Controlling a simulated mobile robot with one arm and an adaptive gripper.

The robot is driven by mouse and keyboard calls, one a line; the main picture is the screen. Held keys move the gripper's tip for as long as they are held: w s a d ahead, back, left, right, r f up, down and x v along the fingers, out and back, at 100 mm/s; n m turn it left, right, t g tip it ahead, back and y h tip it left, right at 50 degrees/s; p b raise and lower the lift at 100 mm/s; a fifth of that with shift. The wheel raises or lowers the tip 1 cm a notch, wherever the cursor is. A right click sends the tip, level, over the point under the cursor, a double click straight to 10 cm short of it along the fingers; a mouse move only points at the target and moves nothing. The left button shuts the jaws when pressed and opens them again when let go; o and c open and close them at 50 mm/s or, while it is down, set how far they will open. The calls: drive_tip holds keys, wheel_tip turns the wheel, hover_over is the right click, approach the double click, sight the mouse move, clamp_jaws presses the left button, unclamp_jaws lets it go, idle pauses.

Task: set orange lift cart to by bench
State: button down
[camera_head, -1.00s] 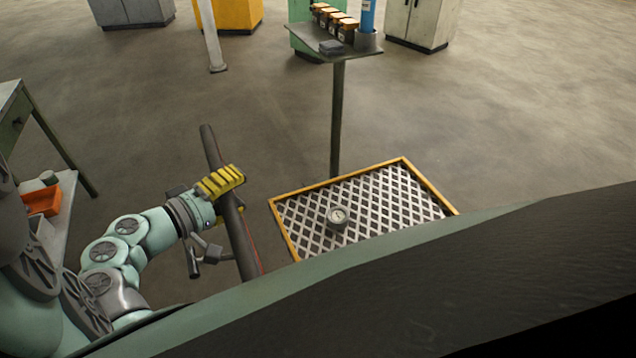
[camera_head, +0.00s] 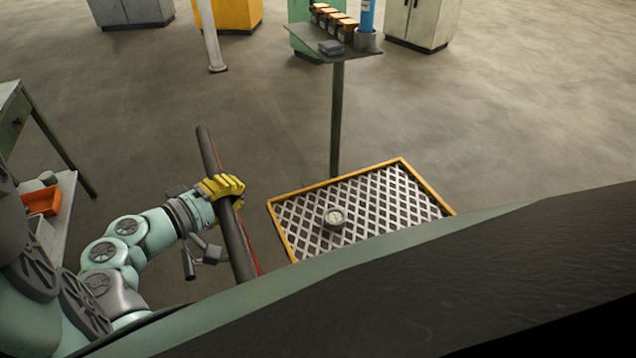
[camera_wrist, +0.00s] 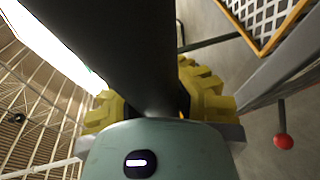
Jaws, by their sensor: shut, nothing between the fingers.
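An orange-rimmed platform with a diamond mesh deck (camera_head: 275,222), which looks like the lift cart, stands right of my arm. It also shows at the top right of the wrist view (camera_wrist: 258,45). A round gauge (camera_head: 334,218) lies on the deck. A long dark bar (camera_head: 238,240) with a red stripe runs beside the platform; whether it joins the cart is hidden. My gripper (camera_head: 222,187) has yellow fingers curled in at this bar; it is shut with nothing gripped. In the wrist view the fingers (camera_wrist: 160,105) show on both sides of the dark bar.
A green-grey bench (camera_head: 12,112) stands at the left edge, beside a lower surface with an orange bin (camera_head: 42,201). A post-mounted stand (camera_head: 338,120) holds boxes behind the platform. Cabinets (camera_head: 418,20) line the back. The middle floor is open.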

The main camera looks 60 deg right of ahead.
drive_tip(key=shift+s+r, duration=0.1)
drive_tip(key=shift+r, duration=0.05)
drive_tip(key=s+d+b, duration=0.1)
drive_tip(key=s+d, duration=0.6)
drive_tip(key=d, duration=0.5)
drive_tip(key=s+d+b, duration=0.1)
drive_tip(key=s+d, duration=0.7)
drive_tip(key=d, duration=0.5)
drive_tip(key=shift+r, duration=0.15)
drive_tip(key=c, duration=1.3)
unclamp_jaws()
drive_tip(key=shift+w, duration=0.1)
drive_tip(key=o, duration=0.6)
drive_tip(key=shift+f, duration=0.2)
drive_tip(key=shift+a, duration=0.1)
drive_tip(key=shift+v, duration=5.95)
